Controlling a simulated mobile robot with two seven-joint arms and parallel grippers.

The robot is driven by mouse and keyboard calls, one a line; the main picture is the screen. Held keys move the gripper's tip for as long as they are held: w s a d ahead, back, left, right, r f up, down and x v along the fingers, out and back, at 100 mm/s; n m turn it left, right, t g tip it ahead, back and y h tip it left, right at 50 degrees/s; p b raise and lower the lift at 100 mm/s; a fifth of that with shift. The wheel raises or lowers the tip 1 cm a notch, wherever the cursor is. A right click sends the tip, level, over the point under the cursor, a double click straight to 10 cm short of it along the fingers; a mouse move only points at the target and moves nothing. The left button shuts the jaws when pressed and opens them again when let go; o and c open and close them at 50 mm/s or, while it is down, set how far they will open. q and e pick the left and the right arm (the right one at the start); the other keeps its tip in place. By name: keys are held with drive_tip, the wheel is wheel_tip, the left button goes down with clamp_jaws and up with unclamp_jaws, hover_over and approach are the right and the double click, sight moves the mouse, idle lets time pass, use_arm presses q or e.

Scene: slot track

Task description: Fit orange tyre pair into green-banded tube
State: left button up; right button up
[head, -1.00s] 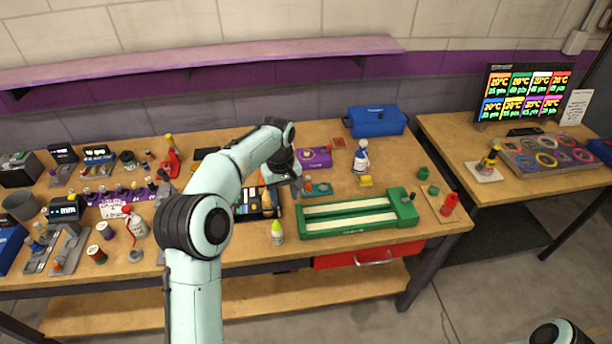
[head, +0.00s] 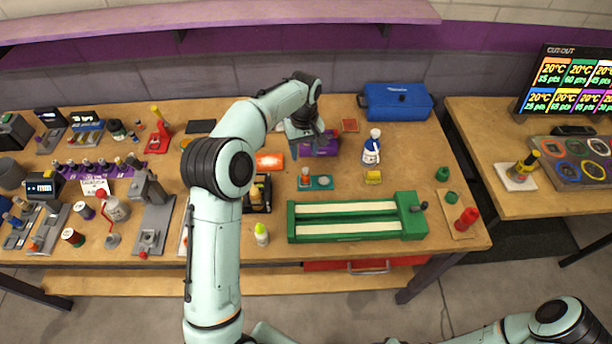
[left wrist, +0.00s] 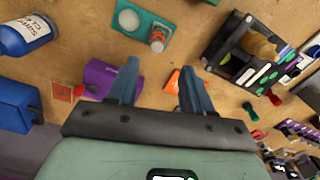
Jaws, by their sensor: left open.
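My left gripper (head: 305,140) is open with nothing seen between its fingers, above the table beside the purple block (head: 325,144). In the left wrist view, its open fingers (left wrist: 158,75) point over the table; the purple block (left wrist: 100,74) is partly behind the left finger. An orange object (head: 270,162) lies on the table left of the gripper; part of it shows near the right finger (left wrist: 172,86). I cannot tell whether it is the tyre pair. No tube with a green band can be made out. My right gripper is not in view.
A black tray (head: 268,207) of small parts, a teal plate (head: 321,182) with a small orange-topped bottle, and a green fixture (head: 345,219) stand in front. A blue toolbox (head: 396,101) is at the back. A tray with coloured rings (head: 572,175) lies on the right table.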

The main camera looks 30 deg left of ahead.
sight(305, 169)
use_arm(q)
drive_tip(key=f, duration=0.2)
drive_tip(key=shift+w+f, duration=0.2)
drive_tip(key=shift+f, duration=0.15)
wheel_tip(305, 169, down, 5)
drive_tip(key=shift+d, duration=0.1)
drive_tip(key=shift+c, duration=0.3)
clamp_jaws()
